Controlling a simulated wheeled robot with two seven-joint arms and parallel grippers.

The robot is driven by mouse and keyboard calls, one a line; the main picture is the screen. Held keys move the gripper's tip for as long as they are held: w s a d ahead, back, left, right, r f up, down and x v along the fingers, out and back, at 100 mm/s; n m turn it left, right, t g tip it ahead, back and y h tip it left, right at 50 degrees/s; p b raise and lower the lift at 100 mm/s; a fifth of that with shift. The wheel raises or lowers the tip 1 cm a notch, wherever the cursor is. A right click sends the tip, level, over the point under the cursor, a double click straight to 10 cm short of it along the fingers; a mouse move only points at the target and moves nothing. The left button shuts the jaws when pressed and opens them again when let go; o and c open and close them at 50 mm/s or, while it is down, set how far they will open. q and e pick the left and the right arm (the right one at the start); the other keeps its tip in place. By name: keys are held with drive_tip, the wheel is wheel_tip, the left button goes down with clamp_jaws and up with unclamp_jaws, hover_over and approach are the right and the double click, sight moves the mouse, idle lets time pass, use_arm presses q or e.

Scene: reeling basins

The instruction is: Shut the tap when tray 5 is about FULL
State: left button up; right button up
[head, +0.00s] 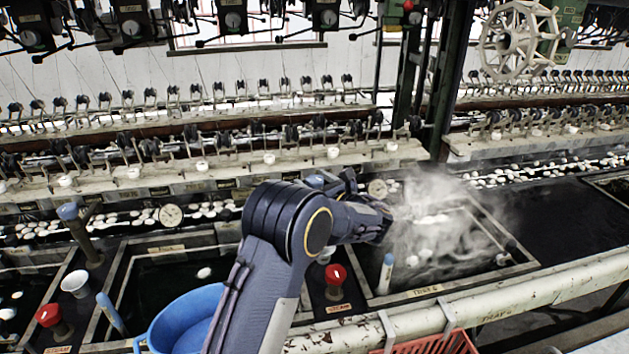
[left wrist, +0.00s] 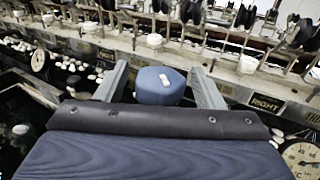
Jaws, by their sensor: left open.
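The steaming tray (head: 462,290) lies right of my left arm, with dark water and a few white cocoons; steam hides part of it. Its front label is too small to read surely as tray 5. A blue tap knob with a pale mark (left wrist: 152,90) stands between the fingers of my left gripper (left wrist: 160,70) in the left wrist view. The fingers are apart on either side of it; I cannot tell whether they touch it. In the head view my left gripper (head: 332,181) is beyond the wrist, mostly hiding the tap. My right gripper is not in view.
A red knob (head: 336,275) stands in front of the left arm's wrist. A blue-topped rod (head: 387,272) leans at the tray's left edge. A blue basin (head: 180,318) is at the lower left. A round dial (left wrist: 303,158) is at the lower right of the wrist view.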

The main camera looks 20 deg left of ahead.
use_arm(q)
drive_tip(key=c, duration=1)
drive_tip(key=shift+o, duration=0.2)
drive_tip(key=shift+t, duration=0.3)
drive_tip(key=shift+f+m+t+h+b, duration=0.15)
drive_tip(key=shift+m+t+h+b, duration=0.65)
drive_tip(key=shift+m+t+b, duration=0.2)
drive_tip(key=m+t+h+b, duration=0.5)
drive_tip(key=h+b, duration=0.1)
drive_tip(key=b, duration=0.3)
drive_tip(key=shift+f+h, duration=0.1)
drive_tip(key=shift+h, duration=0.2)
drive_tip(key=shift+r+m+t+h+b, duration=0.25)
drive_tip(key=shift+m+t+h+b, duration=0.15)
drive_tip(key=shift+m+h+b, duration=0.3)
drive_tip(key=o, duration=1)
drive_tip(key=shift+c, duration=0.2)
